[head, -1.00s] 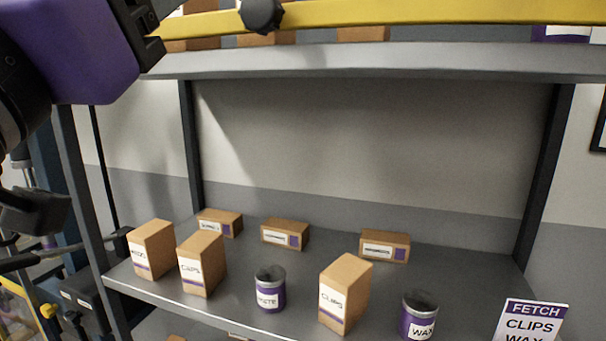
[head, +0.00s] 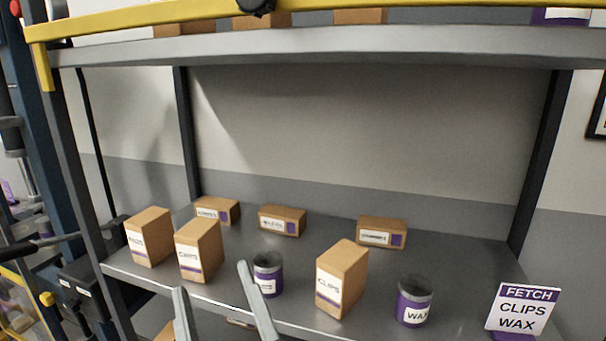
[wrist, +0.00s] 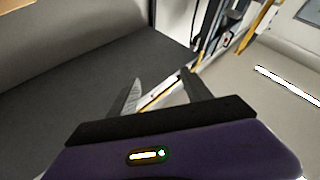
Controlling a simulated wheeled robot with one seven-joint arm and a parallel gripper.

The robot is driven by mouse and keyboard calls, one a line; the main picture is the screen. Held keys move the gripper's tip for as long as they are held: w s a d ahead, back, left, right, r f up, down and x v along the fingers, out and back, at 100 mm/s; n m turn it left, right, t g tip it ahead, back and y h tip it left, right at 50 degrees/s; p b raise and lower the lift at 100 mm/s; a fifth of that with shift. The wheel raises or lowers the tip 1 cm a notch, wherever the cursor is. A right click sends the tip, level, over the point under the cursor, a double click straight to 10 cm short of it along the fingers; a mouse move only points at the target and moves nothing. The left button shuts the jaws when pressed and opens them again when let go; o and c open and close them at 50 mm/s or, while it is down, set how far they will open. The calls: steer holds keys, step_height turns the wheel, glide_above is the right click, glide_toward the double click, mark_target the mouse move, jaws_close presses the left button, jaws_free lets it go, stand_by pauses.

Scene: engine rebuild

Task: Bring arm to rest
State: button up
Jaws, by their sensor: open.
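My gripper (head: 222,318) shows at the bottom of the head view, its two grey fingers apart with nothing between them. It is in front of the shelf's front edge, below and left of the paste can (head: 267,273), and one finger partly covers that can. In the wrist view my gripper (wrist: 160,92) is also open and empty over a purple housing. The rest of my arm is out of the head view.
The grey shelf (head: 290,245) holds several cartons, including a clips box (head: 342,278), and a wax can (head: 414,301). A fetch sign (head: 523,309) stands at the right. A yellow bar (head: 150,17) crosses above.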

steer(key=s+d+f+m+h, duration=0.2)
steer(key=s+d+f, duration=0.3)
steer(key=d+f, duration=0.3)
steer(key=s+d+f+m+h, duration=0.2)
steer(key=s+d+f, duration=0.3)
steer(key=d+f, duration=0.35)
steer(key=s+d+f+m+g+h, duration=0.2)
steer(key=s+d+f, duration=0.3)
steer(key=s, duration=0.4)
steer(key=s+d+f+m+g+h, duration=0.2)
steer(key=s+d+f+g+h, duration=0.1)
steer(key=s+d, duration=0.5)
step_height(320, 180, down, 2)
steer(key=shift+s+f+m+g+h, duration=0.3)
steer(key=shift+s+m+h, duration=0.15)
steer(key=shift+h, duration=0.45)
